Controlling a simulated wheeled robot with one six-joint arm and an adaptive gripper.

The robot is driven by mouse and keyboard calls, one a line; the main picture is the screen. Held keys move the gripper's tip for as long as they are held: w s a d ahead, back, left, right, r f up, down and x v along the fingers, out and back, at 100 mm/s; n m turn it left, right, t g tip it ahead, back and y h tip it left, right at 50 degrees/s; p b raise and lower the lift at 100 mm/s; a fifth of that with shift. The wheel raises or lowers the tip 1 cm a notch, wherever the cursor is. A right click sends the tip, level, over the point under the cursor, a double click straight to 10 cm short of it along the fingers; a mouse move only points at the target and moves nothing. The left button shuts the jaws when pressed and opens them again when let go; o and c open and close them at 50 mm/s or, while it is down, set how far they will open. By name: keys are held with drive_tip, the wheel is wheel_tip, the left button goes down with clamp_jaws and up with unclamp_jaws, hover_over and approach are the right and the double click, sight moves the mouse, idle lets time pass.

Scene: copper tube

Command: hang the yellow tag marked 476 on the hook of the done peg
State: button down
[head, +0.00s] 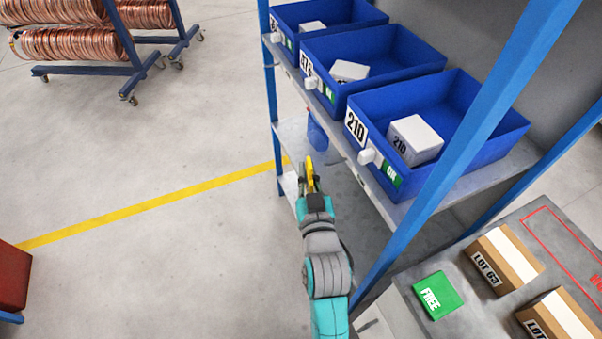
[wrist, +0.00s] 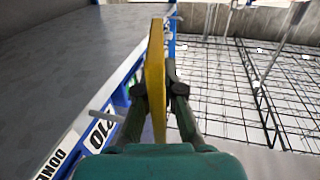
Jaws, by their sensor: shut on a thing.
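My gripper (head: 309,184) is shut on the yellow tag (head: 309,170), beside the left end of the blue-framed rack. In the wrist view the tag (wrist: 155,45) stands edge-on between the fingers (wrist: 158,90), so its number is not readable. A white label reading DONE (wrist: 52,158) shows at lower left there, beside a label reading 210 (wrist: 100,131). A thin grey rod (wrist: 105,116) sticks out near these labels, apart from the tag; I cannot tell whether it is the done peg. No hook is clearly visible.
Blue bins (head: 460,110) with white boxes stand on the rack's upper shelf. A blue upright (head: 455,155) rises right of my arm.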

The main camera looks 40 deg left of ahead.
drive_tip(key=shift+w+d+f, duration=0.2)
drive_tip(key=shift+w+d, duration=0.15)
drive_tip(key=shift+w, duration=0.5)
drive_tip(key=shift+w+d+f, duration=0.2)
drive_tip(key=shift+w+d, duration=0.15)
drive_tip(key=shift+w, duration=0.5)
drive_tip(key=shift+w+d+f, duration=0.2)
drive_tip(key=shift+w+d, duration=0.15)
drive_tip(key=shift+w, duration=0.5)
drive_tip(key=c, duration=1.2)
unclamp_jaws()
drive_tip(key=shift+c, duration=0.2)
drive_tip(key=shift+d+f, duration=0.1)
drive_tip(key=shift+d, duration=0.05)
drive_tip(key=v, duration=1.1)
drive_tip(key=shift+s+d, duration=0.25)
drive_tip(key=shift+d, duration=0.05)
